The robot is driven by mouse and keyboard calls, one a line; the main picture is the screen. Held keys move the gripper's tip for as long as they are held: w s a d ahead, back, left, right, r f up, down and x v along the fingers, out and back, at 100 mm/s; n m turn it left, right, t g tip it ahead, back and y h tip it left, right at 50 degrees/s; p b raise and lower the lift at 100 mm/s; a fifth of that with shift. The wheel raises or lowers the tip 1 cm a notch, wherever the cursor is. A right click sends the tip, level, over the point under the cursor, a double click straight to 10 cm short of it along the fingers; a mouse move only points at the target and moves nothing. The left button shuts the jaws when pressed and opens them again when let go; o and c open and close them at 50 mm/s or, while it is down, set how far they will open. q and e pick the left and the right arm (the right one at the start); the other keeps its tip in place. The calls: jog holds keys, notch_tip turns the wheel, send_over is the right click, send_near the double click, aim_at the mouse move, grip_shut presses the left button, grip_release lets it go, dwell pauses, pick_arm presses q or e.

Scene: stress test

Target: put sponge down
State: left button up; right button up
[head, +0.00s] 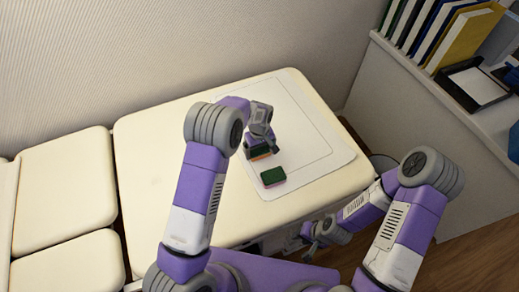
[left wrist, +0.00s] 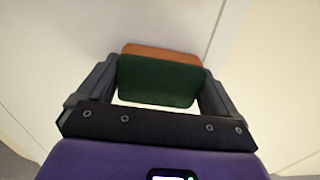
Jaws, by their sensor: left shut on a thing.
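My left gripper (head: 262,142) is shut on a sponge (head: 261,154), green with an orange layer, low over the mat on the padded table. In the left wrist view the sponge's green face (left wrist: 158,80) and orange layer (left wrist: 160,51) show between the fingers. Whether its underside touches the mat is hard to tell. A second sponge (head: 273,177), dark green on top with a pinkish side, lies on the mat just in front. My right gripper (head: 310,240) is low by the table's front edge, and its small fingers do not show clearly whether they are open.
The pale mat (head: 318,160) with a thin outline has free room on its right. The cream padded table (head: 150,155) is clear on the left. A shelf unit (head: 400,110) at right holds books (head: 440,30) and a black tray (head: 475,85).

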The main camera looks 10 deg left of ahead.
aim_at(259, 149)
pick_arm(q)
jog(key=shift+f, duration=0.15)
jog(key=o, duration=0.6)
jog(key=shift+r, duration=0.45)
notch_tip(259, 149, up, 12)
jog(key=p, duration=0.3)
jog(key=shift+f, duration=0.25)
